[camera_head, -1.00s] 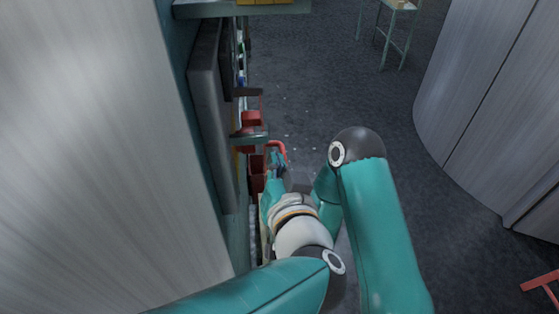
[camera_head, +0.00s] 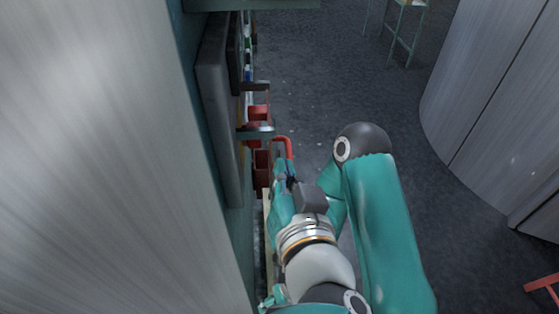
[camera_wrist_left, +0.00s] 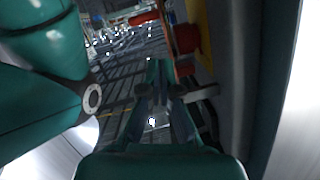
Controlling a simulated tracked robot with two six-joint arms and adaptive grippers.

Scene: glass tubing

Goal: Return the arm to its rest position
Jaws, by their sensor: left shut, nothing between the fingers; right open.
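My left gripper (camera_head: 281,172) is at the end of the arm with the white and orange-ringed wrist. It points up the picture, close to the right side of the wall-side shelving. In the left wrist view its fingers (camera_wrist_left: 157,72) are together, with nothing seen between them. A red curved handle or tube (camera_head: 288,145) is just beyond its fingertips; I cannot tell whether they touch. I cannot make out my right gripper.
Red bins (camera_head: 262,170) and a grey panel (camera_head: 216,105) line the left, close beside the left gripper. A large metal cabinet (camera_head: 100,150) fills the left side. A curved metal wall (camera_head: 490,110) stands at right. The dark floor (camera_head: 320,85) between is clear, with a small table (camera_head: 405,25) far back.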

